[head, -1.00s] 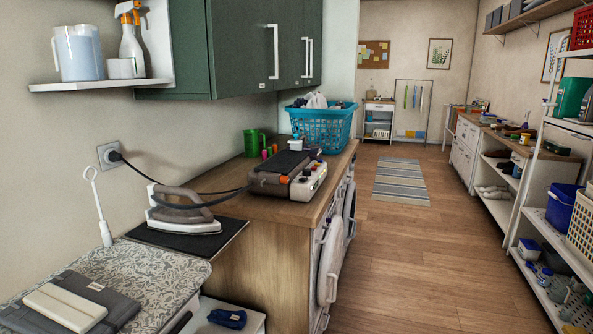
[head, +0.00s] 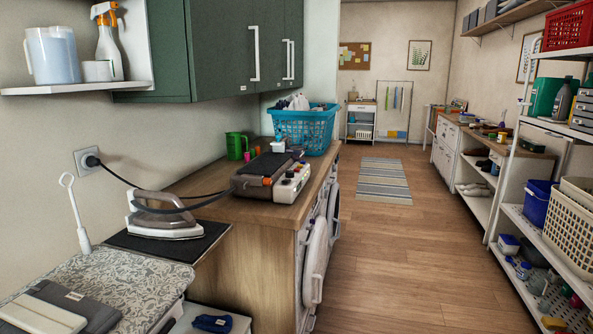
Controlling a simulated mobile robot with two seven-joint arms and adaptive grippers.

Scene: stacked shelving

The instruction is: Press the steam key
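A grey-brown box-shaped device (head: 258,174) lies on the wooden counter, with a white panel (head: 291,184) on its right side bearing small coloured knobs or keys. Their labels are too small to read, so I cannot tell which is the steam key. A white and grey iron (head: 165,224) rests on a dark mat (head: 204,241) at the counter's near end. A dark cord or hose runs between the iron and the device. Neither of my grippers is in view.
Green cabinets (head: 220,45) hang above the counter. A patterned ironing board (head: 125,282) is at front left.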

